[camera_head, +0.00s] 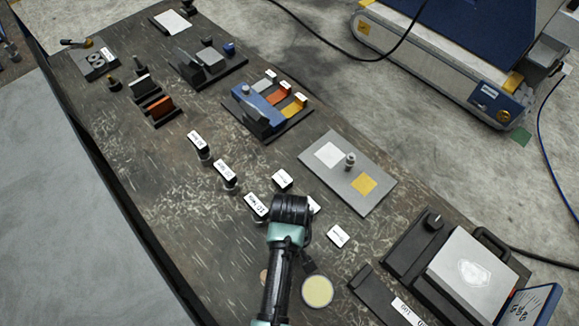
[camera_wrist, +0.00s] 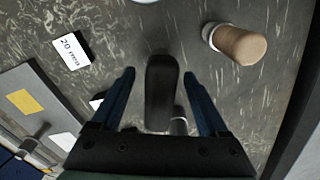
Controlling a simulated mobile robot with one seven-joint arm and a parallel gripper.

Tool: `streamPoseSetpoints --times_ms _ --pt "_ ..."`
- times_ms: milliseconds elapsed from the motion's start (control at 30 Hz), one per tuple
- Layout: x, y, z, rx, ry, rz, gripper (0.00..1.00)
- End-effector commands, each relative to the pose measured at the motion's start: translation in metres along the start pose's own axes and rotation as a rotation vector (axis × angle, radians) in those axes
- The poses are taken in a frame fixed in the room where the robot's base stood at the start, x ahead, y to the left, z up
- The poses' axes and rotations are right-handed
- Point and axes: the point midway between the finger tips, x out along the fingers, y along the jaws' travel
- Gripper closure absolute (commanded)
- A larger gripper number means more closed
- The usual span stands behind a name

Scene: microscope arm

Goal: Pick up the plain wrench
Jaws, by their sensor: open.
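My gripper (camera_wrist: 159,76) is open, its two blue fingers showing in the wrist view. A dark elongated piece with a rounded end (camera_wrist: 162,85) lies between and below the fingers, apart from both. It may be the plain wrench, but I cannot tell for sure. A small grey cylinder (camera_wrist: 179,122) shows beside its lower end. In the head view my black wrist covers this part of the bench and the fingertips are hidden. A dark piece (camera_head: 313,266) shows just right of my arm there.
A brown-topped cylinder (camera_wrist: 240,45) stands right of the fingers. A "20 mm" card (camera_wrist: 72,52) lies left. On the bench (camera_head: 165,215) are a yellow round dish (camera_head: 317,291), several labelled blocks, a grey plate (camera_head: 372,193) and a blue rack (camera_head: 258,108).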

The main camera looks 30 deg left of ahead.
Motion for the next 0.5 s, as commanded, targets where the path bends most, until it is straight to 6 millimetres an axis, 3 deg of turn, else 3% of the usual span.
streamPoseSetpoints --times_ms 333,500 --pt "0.0083 -0.0001 -0.0003 0.000 0.001 0.000 0.24" --pt "0.0081 -0.0001 -0.0004 0.000 0.001 0.000 0.55"
